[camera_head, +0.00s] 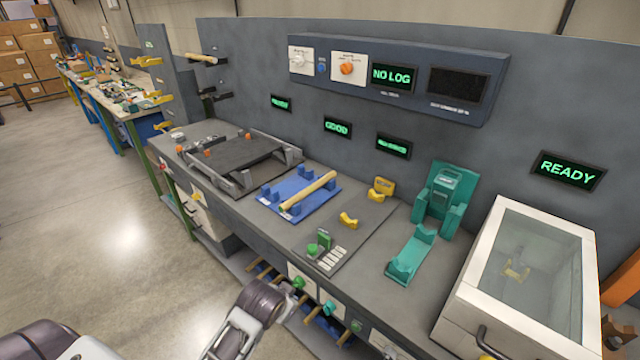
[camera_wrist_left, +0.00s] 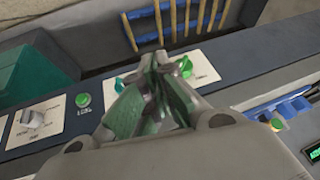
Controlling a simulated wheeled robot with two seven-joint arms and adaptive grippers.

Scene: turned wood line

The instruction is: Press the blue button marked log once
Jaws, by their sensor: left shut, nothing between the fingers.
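A small blue button (camera_head: 321,68) sits on the raised panel at the back wall, between a white dial and an orange dial. Its label is too small to read. My left gripper (camera_wrist_left: 162,65) is shut and empty in the left wrist view, over the white labels and green knobs of the bench's front face. In the head view my left arm reaches in at the bottom, low in front of the bench and far below the blue button. My right gripper is not in view.
The orange dial (camera_head: 347,68) is beside the button, and a display (camera_head: 393,77) reads NO LOG. On the bench are a blue fixture (camera_head: 272,198) with a wooden rod (camera_head: 308,193), a teal fixture (camera_head: 410,257) and a clear-lidded box (camera_head: 459,312).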

